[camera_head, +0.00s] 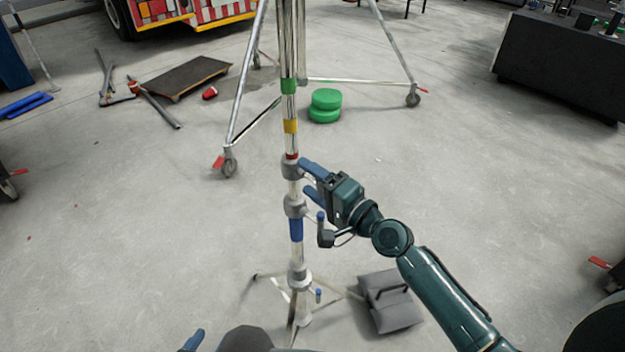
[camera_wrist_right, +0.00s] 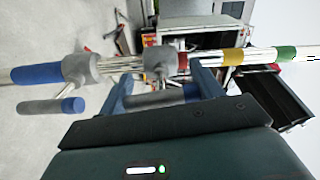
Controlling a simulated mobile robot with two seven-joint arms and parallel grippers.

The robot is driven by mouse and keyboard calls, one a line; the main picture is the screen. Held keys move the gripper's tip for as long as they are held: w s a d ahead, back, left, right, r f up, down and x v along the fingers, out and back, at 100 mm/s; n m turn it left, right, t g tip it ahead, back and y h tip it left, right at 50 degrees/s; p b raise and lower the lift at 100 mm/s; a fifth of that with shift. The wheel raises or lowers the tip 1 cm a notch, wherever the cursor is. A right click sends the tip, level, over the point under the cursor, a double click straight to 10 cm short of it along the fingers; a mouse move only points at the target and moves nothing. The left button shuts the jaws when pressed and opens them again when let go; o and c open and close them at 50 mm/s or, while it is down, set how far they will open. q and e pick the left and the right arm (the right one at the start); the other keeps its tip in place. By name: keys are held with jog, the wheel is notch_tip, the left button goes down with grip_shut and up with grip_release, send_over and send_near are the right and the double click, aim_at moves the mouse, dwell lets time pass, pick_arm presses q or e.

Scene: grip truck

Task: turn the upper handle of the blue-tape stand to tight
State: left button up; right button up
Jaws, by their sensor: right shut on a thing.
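The stand's pole rises in the middle of the head view, with blue tape (camera_head: 296,230) between grey collars. The upper collar (camera_head: 292,168) sits just below a red band. My right gripper (camera_head: 309,181) reaches it from the right. In the right wrist view, its blue fingers (camera_wrist_right: 165,92) are on either side of the grey upper handle (camera_wrist_right: 154,99), which is partly hidden. The gripper is shut on this handle. The lower collar's handle (camera_wrist_right: 50,106), with a blue end, is free of the fingers. Only a blue finger of my left gripper (camera_head: 195,340) shows at the bottom edge.
A wheeled stand's legs (camera_head: 245,85) spread behind the pole. Green discs (camera_head: 325,104) lie on the floor there. A grey sandbag (camera_head: 390,300) lies at the base on the right. A dark bench (camera_head: 560,65) stands at back right.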

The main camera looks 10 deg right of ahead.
jog(key=shift+r, duration=0.1)
pick_arm(q)
jog(key=shift+r, duration=0.1)
pick_arm(e)
jog(key=o, duration=1)
pick_arm(q)
jog(key=f+b, duration=0.1)
jog(key=b, duration=0.2)
jog(key=shift+w+d+f+n, duration=0.1)
jog(key=shift+w+f+n, duration=0.1)
jog(key=shift+f+n, duration=0.15)
pick_arm(e)
jog(key=v, duration=1.3)
